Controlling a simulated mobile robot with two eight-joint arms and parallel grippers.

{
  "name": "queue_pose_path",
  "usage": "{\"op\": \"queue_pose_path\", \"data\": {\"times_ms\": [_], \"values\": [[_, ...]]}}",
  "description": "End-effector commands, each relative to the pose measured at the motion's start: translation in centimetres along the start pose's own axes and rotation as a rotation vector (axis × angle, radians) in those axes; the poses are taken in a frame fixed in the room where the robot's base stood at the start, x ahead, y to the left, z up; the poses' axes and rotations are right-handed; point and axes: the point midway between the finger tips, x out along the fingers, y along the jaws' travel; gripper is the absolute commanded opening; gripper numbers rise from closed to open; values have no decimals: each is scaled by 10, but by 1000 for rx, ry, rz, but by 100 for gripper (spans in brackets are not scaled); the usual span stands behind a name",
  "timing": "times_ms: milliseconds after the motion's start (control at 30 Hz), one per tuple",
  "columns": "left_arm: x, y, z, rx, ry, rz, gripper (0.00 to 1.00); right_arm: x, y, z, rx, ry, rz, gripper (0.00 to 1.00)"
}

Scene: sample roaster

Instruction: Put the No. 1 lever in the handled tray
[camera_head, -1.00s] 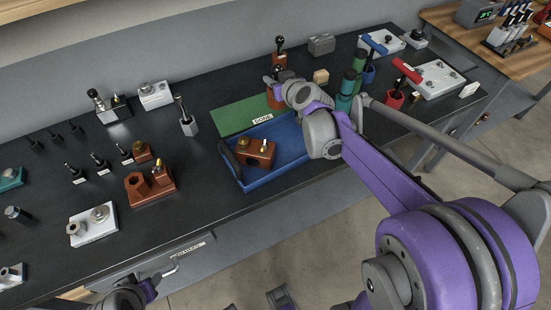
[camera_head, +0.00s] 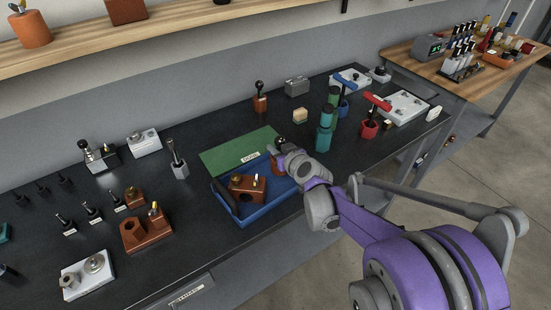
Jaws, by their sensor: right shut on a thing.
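The blue tray (camera_head: 262,215) sits near the bench's front edge, with a dark handle (camera_head: 224,197) along its left side. A brown block with brass-coloured fittings (camera_head: 247,188) is in it. My right gripper (camera_head: 281,157) is shut on a lever-like piece with an orange-brown base (camera_head: 276,166) and a dark ball knob (camera_head: 281,142). It is at the tray's back right corner; the gripper partly hides the piece, and I cannot tell whether it touches the tray. No number is readable on it. A similar brown piece with a dark knob (camera_head: 260,104) stands farther back. My left gripper is out of view.
A green mat (camera_head: 225,156) with a "DONE" label lies behind the tray. Teal and green cylinders (camera_head: 324,138) and a red-handled tool (camera_head: 370,127) stand to the right. A brown holder (camera_head: 145,234) stands left of the tray. Bench between them is clear.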

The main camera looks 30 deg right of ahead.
Motion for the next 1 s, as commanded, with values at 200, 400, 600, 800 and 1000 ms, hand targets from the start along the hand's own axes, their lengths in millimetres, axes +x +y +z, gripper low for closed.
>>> {"op": "queue_pose_path", "data": {"times_ms": [200, 400, 600, 800, 1000], "values": [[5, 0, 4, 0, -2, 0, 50, 12, 0, 27, 0, 0, 0, 0], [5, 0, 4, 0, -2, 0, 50, 12, 0, 29, 0, 0, 0, 0], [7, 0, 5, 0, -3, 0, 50, 13, 0, 32, 0, 0, 0, 0], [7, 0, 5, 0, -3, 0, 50, 13, 0, 32, 0, 0, 0, 52], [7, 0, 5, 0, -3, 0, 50, 13, 0, 32, 0, 0, 0, 52]]}}
